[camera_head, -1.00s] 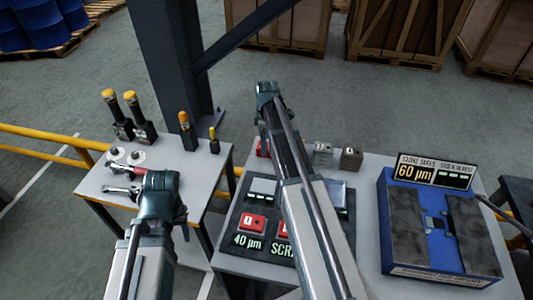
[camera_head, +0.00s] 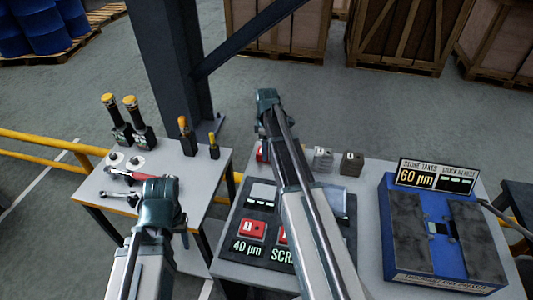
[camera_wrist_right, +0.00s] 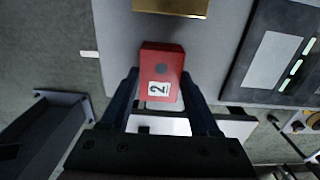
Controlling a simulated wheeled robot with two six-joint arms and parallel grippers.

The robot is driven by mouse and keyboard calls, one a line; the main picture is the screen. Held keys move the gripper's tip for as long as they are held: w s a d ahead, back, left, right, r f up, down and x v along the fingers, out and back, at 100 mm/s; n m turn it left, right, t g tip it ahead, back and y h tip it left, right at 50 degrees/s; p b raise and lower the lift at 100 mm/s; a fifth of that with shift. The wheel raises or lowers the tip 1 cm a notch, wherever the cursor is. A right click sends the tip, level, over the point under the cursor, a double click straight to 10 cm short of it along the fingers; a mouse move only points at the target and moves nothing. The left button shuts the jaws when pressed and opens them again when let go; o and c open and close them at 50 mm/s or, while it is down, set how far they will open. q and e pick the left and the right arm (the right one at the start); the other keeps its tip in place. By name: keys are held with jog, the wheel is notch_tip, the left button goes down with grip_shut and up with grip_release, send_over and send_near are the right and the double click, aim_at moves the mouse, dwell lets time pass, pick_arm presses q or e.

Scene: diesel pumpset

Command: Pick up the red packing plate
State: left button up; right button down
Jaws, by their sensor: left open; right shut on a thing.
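A red block marked 2 (camera_wrist_right: 160,65), which fits the red packing plate, sits between the fingers of my right gripper (camera_wrist_right: 160,88) in the right wrist view. The gripper is shut on it. In the head view a red piece (camera_head: 261,151) shows beside my right arm near the back left of the table; my right fingers are hidden there. A red block marked 1 (camera_head: 253,229) lies on the dark 40 µm tray (camera_head: 240,247), and another red piece (camera_head: 283,236) is mostly hidden by my arm. My left gripper (camera_head: 158,203) is over the left table, fingers hard to make out.
Grey (camera_head: 322,159) and dark (camera_head: 351,164) blocks stand at the table's back edge. A blue case (camera_head: 436,262) with a 60 µm sign (camera_head: 432,175) is at right. The left table (camera_head: 98,187) bears several yellow-topped tools and a red-handled tool (camera_head: 140,174). A dark post (camera_head: 170,70) stands behind.

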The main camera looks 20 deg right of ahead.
jog(key=shift+r, duration=0.2)
dwell(0.3)
notch_tip(320, 180, up, 3)
jog(key=p, duration=0.3)
jog(key=shift+f, duration=0.1)
jog(key=shift+r+p, duration=0.45)
jog(key=shift+p, duration=0.05)
jog(key=s+a, duration=0.2)
jog(key=s, duration=0.2)
jog(key=s+a, duration=0.1)
jog(key=s, duration=0.4)
jog(key=s+a+r+p, duration=0.1)
jog(key=s+a, duration=0.1)
jog(key=s, duration=0.3)
jog(key=shift+s+a, duration=0.1)
jog(key=shift+a, duration=0.25)
jog(key=shift+s+a, duration=0.15)
jog(key=shift+s, duration=0.15)
